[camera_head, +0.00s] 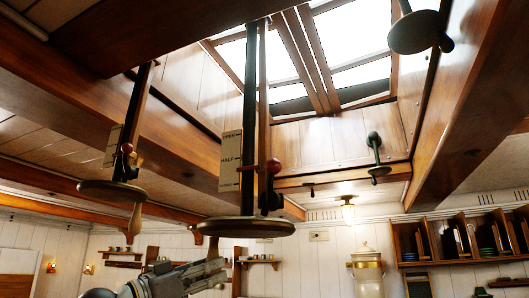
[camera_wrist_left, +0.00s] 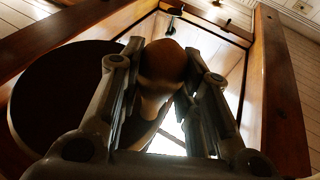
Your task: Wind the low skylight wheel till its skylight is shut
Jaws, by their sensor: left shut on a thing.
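The low skylight wheel (camera_head: 246,227) is a brown disc at the bottom of a dark vertical shaft. Its wooden handle (camera_head: 213,247) points down from the rim's left side. My left gripper (camera_head: 208,268) is shut on this handle, below the wheel. In the left wrist view the handle's round end (camera_wrist_left: 163,62) sits between the fingers, and the dark disc (camera_wrist_left: 55,95) is at left. A plate (camera_head: 231,160) beside the shaft reads OPEN and HALF. A red-knobbed pointer (camera_head: 273,166) stands slightly below HALF. The skylight (camera_head: 310,55) above shows bright panes. My right gripper is not in view.
A similar wheel (camera_head: 112,190) with a handle hangs at left. Wooden beams (camera_head: 470,100) frame the opening. A plate rack (camera_head: 465,236) hangs at right.

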